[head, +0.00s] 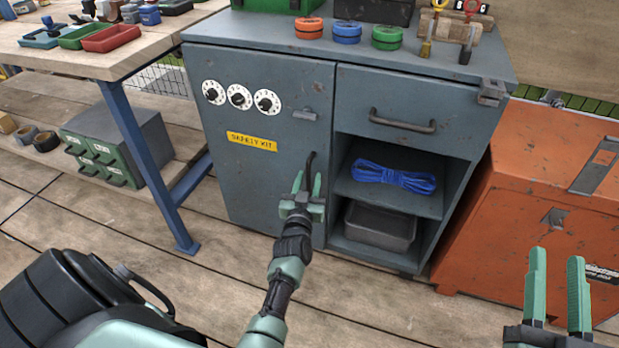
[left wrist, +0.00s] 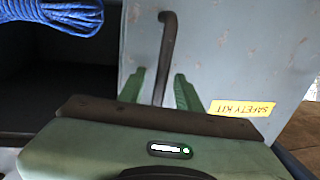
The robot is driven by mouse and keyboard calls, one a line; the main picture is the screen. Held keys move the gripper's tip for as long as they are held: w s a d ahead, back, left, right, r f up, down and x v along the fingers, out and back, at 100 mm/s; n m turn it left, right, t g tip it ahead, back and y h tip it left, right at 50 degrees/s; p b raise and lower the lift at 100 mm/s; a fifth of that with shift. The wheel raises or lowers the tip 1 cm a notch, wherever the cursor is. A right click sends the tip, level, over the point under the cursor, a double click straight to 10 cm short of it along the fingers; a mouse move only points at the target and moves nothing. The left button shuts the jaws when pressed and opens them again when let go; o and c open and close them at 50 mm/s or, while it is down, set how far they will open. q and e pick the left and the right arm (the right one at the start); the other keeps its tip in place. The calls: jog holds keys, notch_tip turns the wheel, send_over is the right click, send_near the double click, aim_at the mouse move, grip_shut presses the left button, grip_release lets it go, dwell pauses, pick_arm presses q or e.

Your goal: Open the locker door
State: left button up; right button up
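The grey-blue locker door (head: 255,185) is shut in the left half of the cabinet. It carries three dials (head: 240,96), a yellow SAFETY KIT label (head: 252,141) and a small latch piece (head: 305,115). A dark vertical handle (head: 310,160) is near its right edge; it also shows in the left wrist view (left wrist: 168,45). My left gripper (head: 307,181) is at the handle's lower part. In the left wrist view its fingers (left wrist: 158,85) stand apart on either side of the handle, with gaps visible. My right gripper (head: 557,256) is open and empty at the lower right.
Right of the door are a drawer (head: 400,122) and open shelves holding blue rope (head: 393,178) and a grey bin (head: 380,226). An orange chest (head: 545,215) stands to the right. A workbench (head: 100,58) is at the left. Wooden floor (head: 150,265) before the door is clear.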

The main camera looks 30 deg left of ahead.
pick_arm(q)
jog(key=shift+c, duration=0.3)
grip_shut()
jog(key=shift+s, duration=0.1)
dwell(1.0)
